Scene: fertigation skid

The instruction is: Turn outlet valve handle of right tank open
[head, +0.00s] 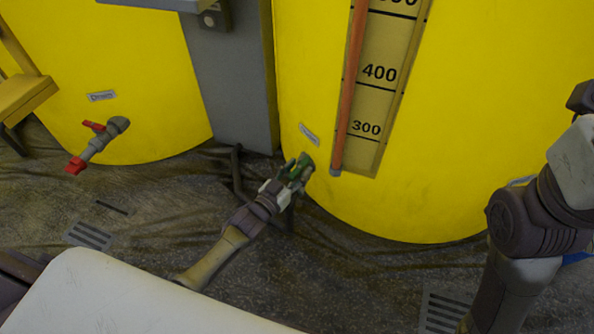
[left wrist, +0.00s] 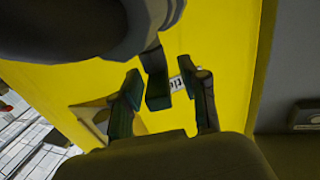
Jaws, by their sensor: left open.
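The right tank (head: 480,130) is yellow, with a small label (head: 309,134) low on its front. My left gripper (head: 298,167) is open close to the tank's base, just below that label. The right tank's outlet valve and handle cannot be made out in the head view; my gripper covers that spot. In the left wrist view the open green fingers (left wrist: 165,95) are in front of the yellow tank wall and its label (left wrist: 177,84). Dark shapes there overlap, and I cannot tell a valve handle among them or any contact. My right gripper is not in view.
The left tank (head: 120,60) has an outlet valve with a red handle (head: 94,126) and red end. A grey cabinet (head: 232,90) stands between the tanks. A level gauge (head: 375,90) runs up the right tank. A yellow step or frame (head: 25,95) is at far left.

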